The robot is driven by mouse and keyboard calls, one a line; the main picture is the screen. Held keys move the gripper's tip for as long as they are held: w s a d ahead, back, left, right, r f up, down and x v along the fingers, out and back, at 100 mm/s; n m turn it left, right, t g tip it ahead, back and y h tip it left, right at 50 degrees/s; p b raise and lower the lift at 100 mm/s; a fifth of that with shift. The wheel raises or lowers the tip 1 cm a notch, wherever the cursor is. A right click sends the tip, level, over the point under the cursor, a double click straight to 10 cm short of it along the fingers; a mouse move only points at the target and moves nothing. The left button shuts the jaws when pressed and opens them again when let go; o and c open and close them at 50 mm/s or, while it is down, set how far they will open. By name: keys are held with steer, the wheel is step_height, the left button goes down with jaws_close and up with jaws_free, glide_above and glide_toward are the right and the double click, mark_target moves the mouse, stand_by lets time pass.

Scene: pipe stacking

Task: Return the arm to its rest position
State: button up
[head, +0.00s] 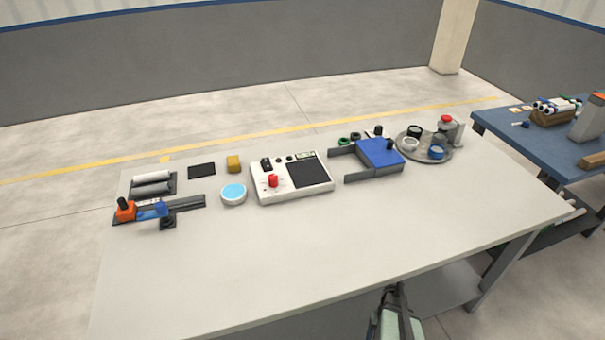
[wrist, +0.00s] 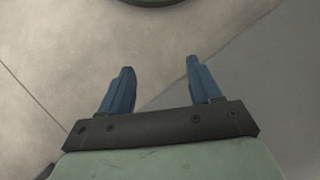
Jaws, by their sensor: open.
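My gripper (wrist: 160,70) shows in the wrist view with its two blue fingers apart and nothing between them. Pale floor and a darker grey surface lie beyond the fingers. In the head view, part of my arm shows at the bottom edge, in front of the table's near edge and apart from the things on it. A white pipe (head: 152,175) and a grey pipe (head: 152,188) lie side by side on a dark holder at the table's left. An orange-and-blue fixture (head: 126,211) stands just in front of them.
The grey table (head: 330,245) is bare across its front half. Along its back stand a white control box (head: 291,177), a blue block fixture (head: 380,153) and a round tray (head: 441,153) with rings. A blue bench (head: 500,128) stands at the right.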

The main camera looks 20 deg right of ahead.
steer(key=s+a+r+n+g+h, duration=0.1)
steer(key=s+a+r, duration=0.2)
steer(key=a, duration=0.5)
steer(key=s+a+r+n+g+h, duration=0.1)
steer(key=s+a+r+n, duration=0.1)
steer(key=a, duration=0.6)
steer(key=s+a+r+n+h, duration=0.1)
steer(key=s+a+r+n, duration=0.1)
steer(key=s+a+r, duration=0.3)
steer(key=a, duration=0.4)
steer(key=shift+s+g+h, duration=0.2)
steer(key=shift+g+h, duration=0.1)
steer(key=shift+g, duration=0.1)
